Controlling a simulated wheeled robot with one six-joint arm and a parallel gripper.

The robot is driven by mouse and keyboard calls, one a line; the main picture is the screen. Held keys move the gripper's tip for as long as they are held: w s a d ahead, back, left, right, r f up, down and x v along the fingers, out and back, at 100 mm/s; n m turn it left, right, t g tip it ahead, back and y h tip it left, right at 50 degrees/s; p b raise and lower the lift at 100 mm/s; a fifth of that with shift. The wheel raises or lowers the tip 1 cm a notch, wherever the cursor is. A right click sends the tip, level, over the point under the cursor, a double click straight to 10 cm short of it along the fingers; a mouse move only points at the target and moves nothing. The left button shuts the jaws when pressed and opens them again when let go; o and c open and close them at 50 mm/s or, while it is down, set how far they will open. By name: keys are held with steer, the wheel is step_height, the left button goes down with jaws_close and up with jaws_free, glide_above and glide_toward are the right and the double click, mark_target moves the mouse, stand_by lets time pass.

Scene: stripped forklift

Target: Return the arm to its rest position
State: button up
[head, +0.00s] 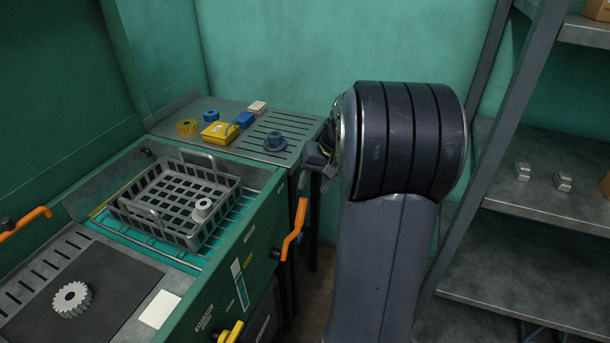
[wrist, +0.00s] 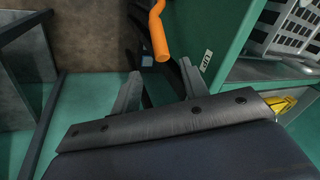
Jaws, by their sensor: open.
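My gripper (head: 315,182) shows in the head view just left of my dark arm, partly hidden behind it. It is beside the right end of the slatted side table, apart from everything I can make out. In the wrist view my gripper (wrist: 160,76) has its two grey fingers spread apart with nothing between them. The orange handle (wrist: 158,30) on the green machine's side lies beyond the fingers there. My arm stands upright in the middle of the head view, its large ribbed joint at the top.
The green machine (head: 240,250) holds a grey basket (head: 165,228) with a pale ring part (head: 203,208). Its orange handle (head: 294,230) sticks out toward my arm. Small parts lie on the side table (head: 297,131). A metal shelf (head: 540,185) stands at right. Floor shows between.

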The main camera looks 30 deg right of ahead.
mark_target(303, 203)
steer(key=b+x, duration=0.1)
steer(key=x, duration=0.9)
steer(key=shift+a+f, duration=0.1)
steer(key=shift+f, duration=0.25)
steer(key=shift+a+b, duration=0.15)
steer(key=shift+b, duration=0.2)
steer(key=shift+s+a+r+h, duration=0.25)
steer(key=shift+r+h, duration=0.05)
steer(key=shift+h, duration=0.1)
steer(key=shift+d, duration=0.15)
